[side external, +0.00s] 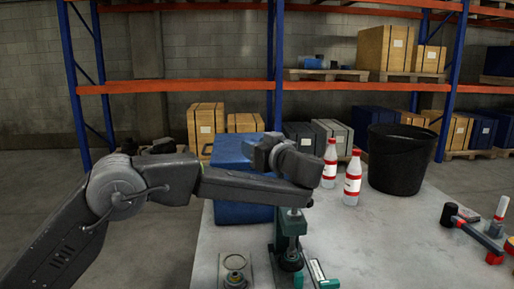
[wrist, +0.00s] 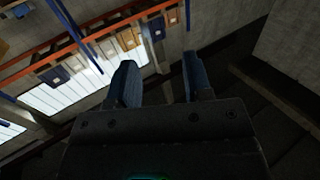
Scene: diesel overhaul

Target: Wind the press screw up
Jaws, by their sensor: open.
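A green press (side external: 290,229) stands on the grey bench in the side external view, below the end of my arm. Its top is partly hidden behind my wrist, and I cannot make out the screw's handle clearly. My gripper (wrist: 158,64) shows in the wrist view with its two blue-grey fingers apart and nothing between them. The fingers point toward the shelving and floor, and the press is not in that view. In the side external view my wrist is above and beside the press, and the fingers cannot be made out.
A blue box (side external: 234,180) stands behind the press. Two red-and-white bottles (side external: 352,178) and a black bucket (side external: 397,160) stand behind right. A metal plate with a round part (side external: 235,279) lies left of the press.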

